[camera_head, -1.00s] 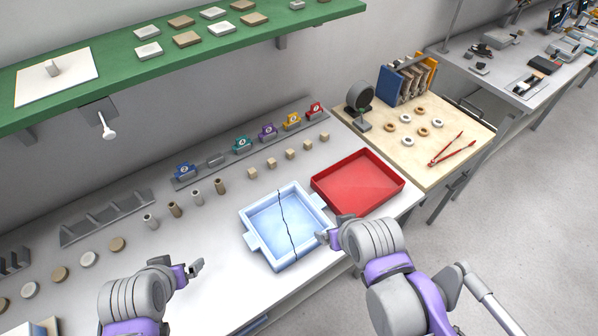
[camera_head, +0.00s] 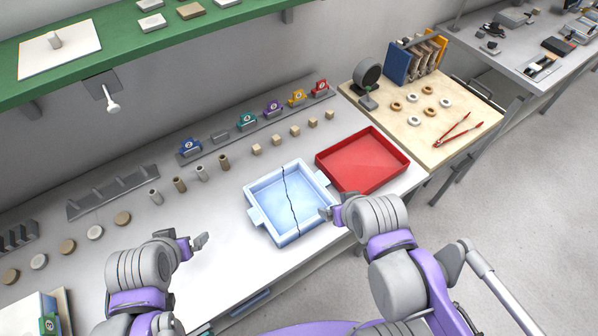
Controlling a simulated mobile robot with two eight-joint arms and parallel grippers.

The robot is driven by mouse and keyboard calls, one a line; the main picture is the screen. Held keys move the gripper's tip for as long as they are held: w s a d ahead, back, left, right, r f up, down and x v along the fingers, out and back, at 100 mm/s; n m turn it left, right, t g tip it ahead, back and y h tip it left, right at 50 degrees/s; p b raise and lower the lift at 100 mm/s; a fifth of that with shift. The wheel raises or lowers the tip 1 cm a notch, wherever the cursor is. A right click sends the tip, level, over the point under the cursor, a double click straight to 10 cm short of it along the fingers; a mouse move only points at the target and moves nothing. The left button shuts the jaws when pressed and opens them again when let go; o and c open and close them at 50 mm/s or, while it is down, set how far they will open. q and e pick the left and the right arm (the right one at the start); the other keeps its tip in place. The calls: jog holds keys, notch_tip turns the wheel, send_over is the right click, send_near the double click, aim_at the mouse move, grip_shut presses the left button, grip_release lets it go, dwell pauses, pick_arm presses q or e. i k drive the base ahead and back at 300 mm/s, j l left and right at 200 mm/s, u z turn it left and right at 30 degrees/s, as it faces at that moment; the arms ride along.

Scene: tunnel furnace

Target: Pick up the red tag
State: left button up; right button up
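The red tag (camera_head: 320,88) stands at the right end of a grey rail (camera_head: 230,140) along the back of the workbench. Beside it on the rail are a yellow tag (camera_head: 297,97), a purple tag (camera_head: 273,108), a teal tag (camera_head: 246,121) and a blue tag (camera_head: 189,147). My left gripper (camera_head: 200,242) is over the front left of the bench, well away from the red tag. My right gripper (camera_head: 328,213) is by the right edge of the pale blue tray, also far from the tag. Both grippers are too small to read their fingers.
A cracked pale blue tray (camera_head: 257,232) and a red tray (camera_head: 337,181) occupy the bench's front right. Small beige blocks (camera_head: 294,131) and cylinders (camera_head: 201,173) stand before the rail. A green shelf (camera_head: 130,54) overhangs the left back. The bench between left gripper and cylinders is clear.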

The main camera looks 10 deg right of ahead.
aim_at(321, 85)
jog(key=l+u, duration=0.2)
jog(key=u, duration=0.15)
jog(key=l+u, duration=0.15)
jog(key=u, duration=0.2)
jog(key=k+l+u, duration=0.15)
jog(key=l, duration=0.2)
jog(key=l+u, duration=0.1)
jog(key=l, duration=0.25)
jog(key=k+l+u, duration=0.15)
jog(key=k+l, duration=0.1)
jog(key=l, duration=0.4)
jog(key=k+l, duration=0.1)
jog(key=l, duration=0.4)
jog(key=i, duration=0.3)
